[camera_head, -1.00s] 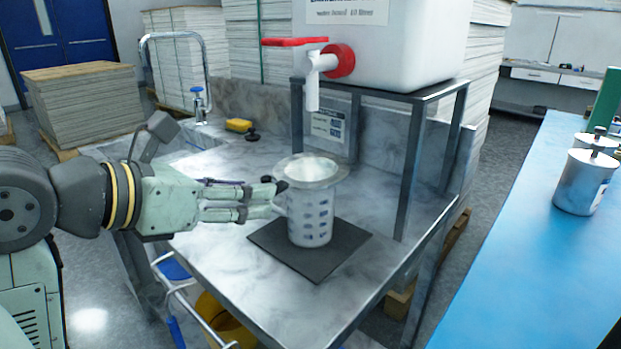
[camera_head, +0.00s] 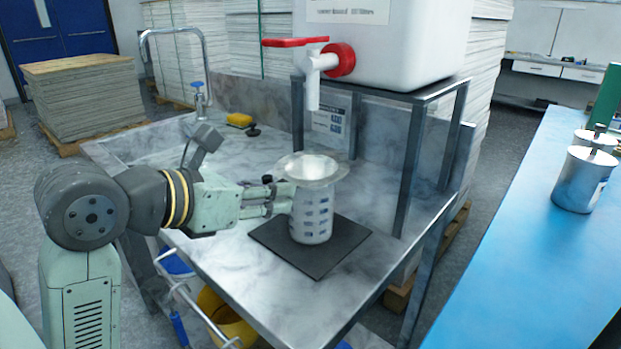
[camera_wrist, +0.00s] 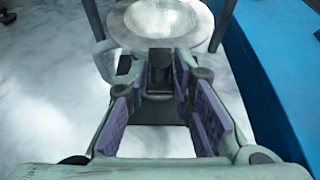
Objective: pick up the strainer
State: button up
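The strainer (camera_head: 311,168) is a round, pale mesh bowl with a wide rim. It rests on top of a white measuring jug (camera_head: 311,215) with dark markings, and fills the top of the wrist view (camera_wrist: 160,18). My gripper (camera_head: 283,196) is at the left side of the jug, just below the strainer's rim. In the wrist view its purple-padded fingers (camera_wrist: 162,85) are apart. A dark block, seemingly the strainer's handle (camera_wrist: 160,66), lies between the fingertips. Whether the fingers touch it cannot be told.
The jug stands on a dark mat (camera_head: 335,252) on a metal sink bench (camera_head: 225,262). A white tank with a red tap (camera_head: 338,60) sits on a frame behind it. A blue table (camera_head: 520,230) with metal cans (camera_head: 585,180) is at right. A yellow sponge (camera_head: 239,119) lies behind.

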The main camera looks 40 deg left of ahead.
grip_shut()
jog(key=shift+r, duration=0.1)
